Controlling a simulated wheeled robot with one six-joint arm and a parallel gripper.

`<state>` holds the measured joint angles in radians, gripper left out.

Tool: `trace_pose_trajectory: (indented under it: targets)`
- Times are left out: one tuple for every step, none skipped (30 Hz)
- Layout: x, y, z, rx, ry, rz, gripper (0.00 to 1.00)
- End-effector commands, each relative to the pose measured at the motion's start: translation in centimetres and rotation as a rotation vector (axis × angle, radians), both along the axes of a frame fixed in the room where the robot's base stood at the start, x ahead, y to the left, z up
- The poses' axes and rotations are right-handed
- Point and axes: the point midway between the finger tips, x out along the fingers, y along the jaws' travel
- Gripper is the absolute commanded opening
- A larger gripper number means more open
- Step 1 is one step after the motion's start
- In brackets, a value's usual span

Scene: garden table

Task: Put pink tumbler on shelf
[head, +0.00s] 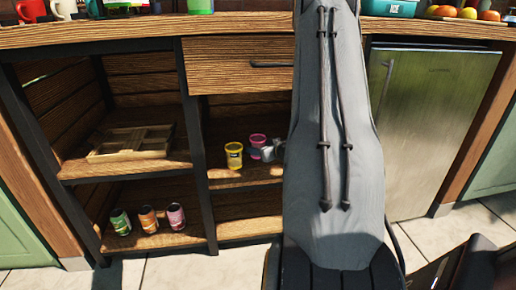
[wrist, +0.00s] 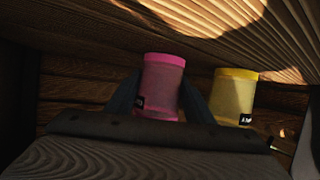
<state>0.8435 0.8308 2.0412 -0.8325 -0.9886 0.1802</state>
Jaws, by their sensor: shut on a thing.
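The pink tumbler (head: 256,141) is inside the middle compartment of the wooden cabinet, at its shelf (head: 243,180). In the wrist view the pink tumbler (wrist: 161,88) sits between the two dark fingers of my gripper (wrist: 160,100), which is shut on it. In the head view my gripper (head: 270,150) reaches in from the right, partly hidden by my arm. I cannot tell whether the tumbler's base touches the shelf. A yellow tumbler (head: 234,155) stands on the same shelf, just left of the pink one; it also shows in the wrist view (wrist: 235,95).
A wooden divided tray (head: 130,143) lies on the left shelf. Green (head: 120,221), orange (head: 148,218) and pink-purple (head: 176,216) cans stand below it. A drawer (head: 235,66) hangs above the middle compartment. A steel fridge (head: 435,120) stands right. The countertop (head: 140,34) holds several items.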

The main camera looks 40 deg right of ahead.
Motion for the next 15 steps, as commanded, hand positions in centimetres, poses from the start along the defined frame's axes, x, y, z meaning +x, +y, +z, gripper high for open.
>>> trace_pose_trajectory:
  targets:
    - [0.00,-0.01,-0.03,0.000,0.000,0.000,0.53]
    - [0.00,-0.01,-0.02,0.000,0.000,0.000,0.58]
    - [0.00,0.00,-0.02,0.000,0.000,0.000,0.65]
    - [0.00,0.00,-0.02,0.000,0.000,0.000,0.66]
    - [0.00,0.00,-0.02,0.000,0.000,0.000,0.66]
    - [0.00,0.01,-0.02,0.000,0.000,0.000,0.66]
    - [0.00,0.01,-0.02,0.000,0.000,0.000,0.66]
    - [0.00,0.01,-0.02,0.000,0.000,0.000,0.66]
    - [0.00,0.01,-0.02,0.000,0.000,0.000,0.66]
    - [0.01,0.02,-0.03,0.000,0.000,0.000,0.66]
    - [0.00,0.02,-0.02,0.000,0.000,0.000,0.66]
    - [0.01,0.02,0.03,0.000,0.000,0.000,0.66]
    - [0.02,0.01,0.11,0.000,0.000,0.000,0.66]
    - [0.02,0.01,0.24,0.000,-0.001,0.000,0.66]
    - [-0.05,0.01,0.45,0.000,-0.001,0.000,0.66]
